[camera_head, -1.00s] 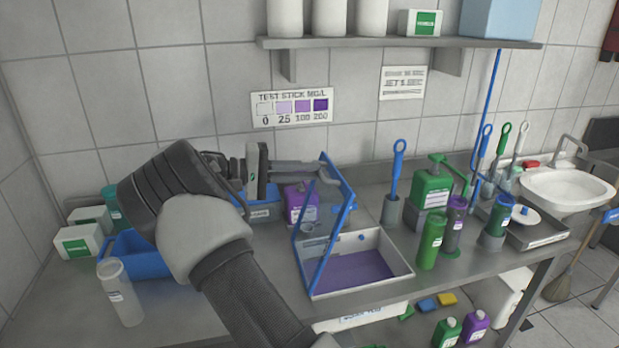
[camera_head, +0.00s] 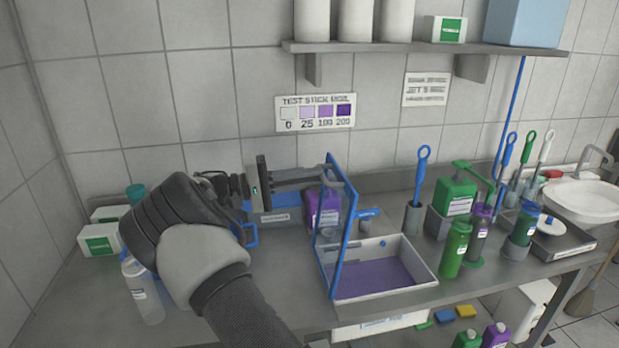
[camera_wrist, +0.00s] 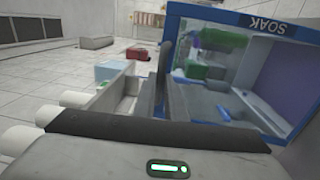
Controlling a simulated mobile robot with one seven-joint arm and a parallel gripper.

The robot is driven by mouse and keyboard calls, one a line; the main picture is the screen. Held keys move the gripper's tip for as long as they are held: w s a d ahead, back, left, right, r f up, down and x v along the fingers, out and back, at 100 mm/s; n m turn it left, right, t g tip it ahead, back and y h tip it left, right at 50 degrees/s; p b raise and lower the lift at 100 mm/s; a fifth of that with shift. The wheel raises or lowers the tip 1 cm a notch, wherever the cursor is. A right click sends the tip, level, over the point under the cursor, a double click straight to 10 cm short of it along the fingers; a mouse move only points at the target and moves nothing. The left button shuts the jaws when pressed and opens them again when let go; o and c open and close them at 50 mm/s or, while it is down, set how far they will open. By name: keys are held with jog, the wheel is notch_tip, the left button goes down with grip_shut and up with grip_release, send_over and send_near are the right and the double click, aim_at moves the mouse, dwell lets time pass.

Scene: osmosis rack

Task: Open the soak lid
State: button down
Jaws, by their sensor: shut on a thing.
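The soak lid (camera_head: 338,235) is a clear panel in a blue frame. It stands nearly upright along the left side of the soak tray (camera_head: 425,272), a white box with purple liquid. My gripper (camera_head: 324,172) reaches in from the left and is shut on the lid's upper edge. In the wrist view the lid (camera_wrist: 235,25) fills the right side, with "SOAK" on its blue rim. The exact finger contact is small and partly hidden there.
A purple bottle (camera_head: 318,208) stands behind the lid. Green bottles (camera_head: 455,247) and a brush holder (camera_head: 413,217) stand right of the tray. A clear bottle (camera_head: 143,295) is beside my arm at left. A shelf (camera_head: 420,48) hangs above.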

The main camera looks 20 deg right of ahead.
jog(key=c, duration=1.8)
grip_release()
jog(key=b+v, duration=0.1)
jog(key=v, duration=1.6)
jog(key=shift+a+f, duration=0.1)
jog(key=shift+a, duration=0.1)
jog(key=s+d+r+n+t+y+p, duration=0.1)
jog(key=s+d+r+y, duration=0.2)
jog(key=s+d+y, duration=0.3)
jog(key=s+d+r+y+p, duration=0.1)
jog(key=s+d+r+y, duration=0.35)
jog(key=d, duration=0.45)
jog(key=s+a+f+t+y, duration=0.1)
jog(key=s+a, duration=0.3)
jog(key=s, duration=0.4)
jog(key=s+a+t+y+p, duration=0.1)
jog(key=s+a+t+y, duration=0.3)
jog(key=s, duration=0.4)
jog(key=s+a+f+n+t+y+p, duration=0.1)
jog(key=s+a+t+y, duration=0.1)
jog(key=s+a, duration=0.3)
jog(key=shift+s+f+t+y, duration=0.2)
jog(key=shift+s+t, duration=0.1)
jog(key=shift+s, duration=0.55)
jog(key=shift+s+f+t+y, duration=0.15)
jog(key=shift+s+t, duration=0.15)
jog(key=shift+s, duration=0.55)
